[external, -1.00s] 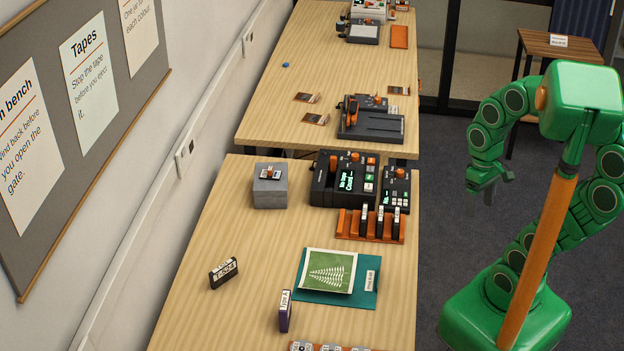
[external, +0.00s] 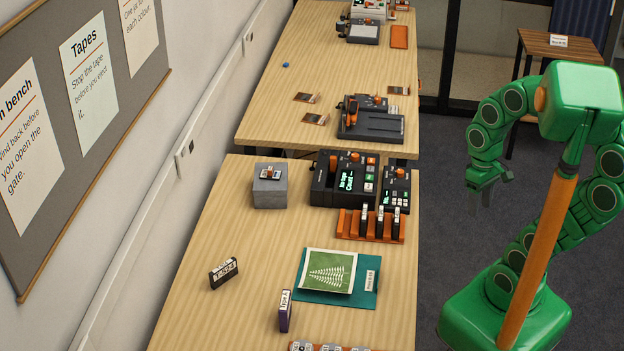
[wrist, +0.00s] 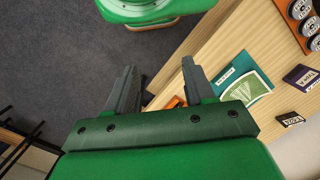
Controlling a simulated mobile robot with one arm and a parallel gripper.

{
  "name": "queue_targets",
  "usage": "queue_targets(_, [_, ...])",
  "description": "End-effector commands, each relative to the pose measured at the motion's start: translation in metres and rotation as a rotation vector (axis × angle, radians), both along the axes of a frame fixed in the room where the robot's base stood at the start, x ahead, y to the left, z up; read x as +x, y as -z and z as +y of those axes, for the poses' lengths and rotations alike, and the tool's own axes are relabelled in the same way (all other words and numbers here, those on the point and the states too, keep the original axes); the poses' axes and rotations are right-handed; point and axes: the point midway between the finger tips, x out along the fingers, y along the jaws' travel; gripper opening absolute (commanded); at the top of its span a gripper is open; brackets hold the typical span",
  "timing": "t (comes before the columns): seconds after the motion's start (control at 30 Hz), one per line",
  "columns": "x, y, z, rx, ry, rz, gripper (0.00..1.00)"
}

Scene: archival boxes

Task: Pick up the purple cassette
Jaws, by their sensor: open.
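The purple cassette (external: 285,311) stands upright on the near table, its pale label reading "Type A" along its edge. It also shows in the wrist view (wrist: 301,79) at the right. My gripper (external: 484,192) hangs over the floor to the right of the table, well apart from the cassette. In the wrist view its two dark fingers (wrist: 160,78) are spread with nothing between them.
A black cassette (external: 223,273) stands left of the purple one. A green print on a teal folder (external: 366,290) lies to the right. An orange rack (external: 349,223) holds several dark cassettes. A grey block (external: 270,190) and black machine (external: 322,186) stand behind.

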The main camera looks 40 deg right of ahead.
Motion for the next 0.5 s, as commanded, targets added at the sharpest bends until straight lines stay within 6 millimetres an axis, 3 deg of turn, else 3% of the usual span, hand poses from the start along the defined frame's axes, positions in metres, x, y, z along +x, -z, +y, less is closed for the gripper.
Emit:
queue_targets(0.03, [0.001,0.000,-0.017,-0.055,0.042,-0.003,0.53])
queue_targets(0.3, [0.003,0.000,-0.022,-0.071,0.058,-0.001,0.53])
queue_targets(0.5, [0.019,0.000,-0.005,-0.034,0.071,0.028,0.53])
